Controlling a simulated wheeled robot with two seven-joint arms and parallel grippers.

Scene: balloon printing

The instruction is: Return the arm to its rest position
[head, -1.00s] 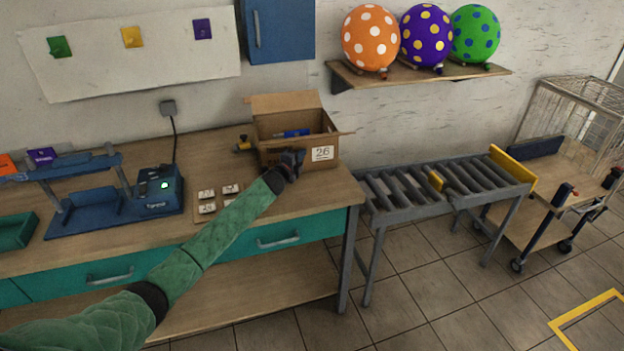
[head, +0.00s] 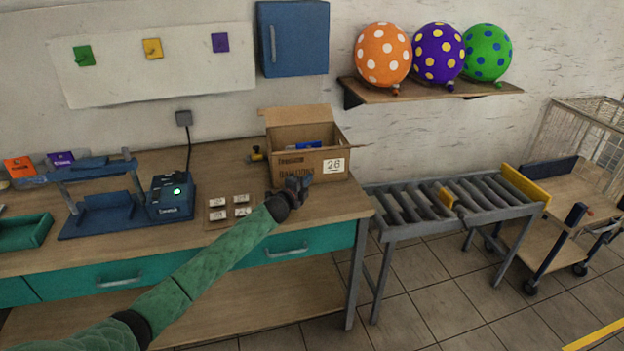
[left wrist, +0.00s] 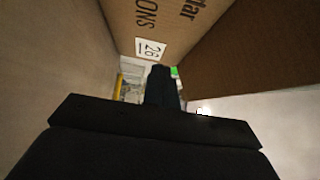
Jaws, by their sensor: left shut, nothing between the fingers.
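My left arm in its green sleeve reaches in from the lower left over the workbench. My left gripper (head: 297,184) is shut and empty, just in front of the lower front wall of the open cardboard box (head: 300,170). The left wrist view shows the dark gripper (left wrist: 162,85) close up, with the box wall and its "26" label (left wrist: 150,49) nearby. Whether the gripper touches the box cannot be told. A blue item (head: 308,145) shows inside the box; the box's lower inside is hidden. My right gripper is in neither view.
The wooden bench (head: 225,160) holds a blue printing device (head: 170,197), a small tray of white pieces (head: 229,207), a green tray (head: 25,231) and a yellow-black item (head: 256,155). A roller conveyor (head: 450,205) stands right. Three dotted balloons (head: 437,52) sit on a shelf.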

